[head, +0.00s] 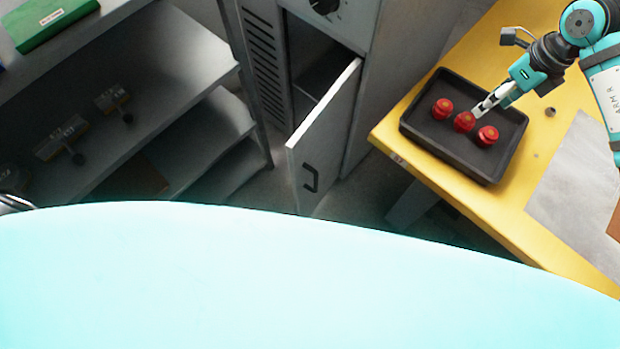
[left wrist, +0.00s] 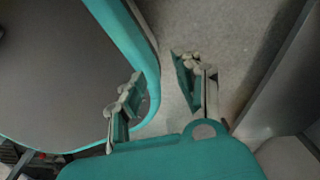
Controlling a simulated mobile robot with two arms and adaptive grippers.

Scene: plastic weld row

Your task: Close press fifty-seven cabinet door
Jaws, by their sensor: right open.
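The grey press cabinet (head: 365,85) stands at the centre back of the head view, with a dial on its upper front. Its door (head: 325,135) stands ajar, swung out towards me, and the dark inside shows behind it. A black handle (head: 311,178) is low on the door's face. My left gripper (left wrist: 160,68) is open and empty above the grey floor in the left wrist view. A grey panel (left wrist: 280,85) is to its right; I cannot tell whether it is the door. My right gripper (head: 480,110) is open over the tray, at the middle red part, away from the door.
A black tray (head: 415,128) with three red round parts (head: 442,108) lies on a yellow table (head: 485,215) at the right. Grey shelves (head: 175,60) with a green box (head: 50,22) stand at the left. Floor shows between cabinet and table. My turquoise base fills the front.

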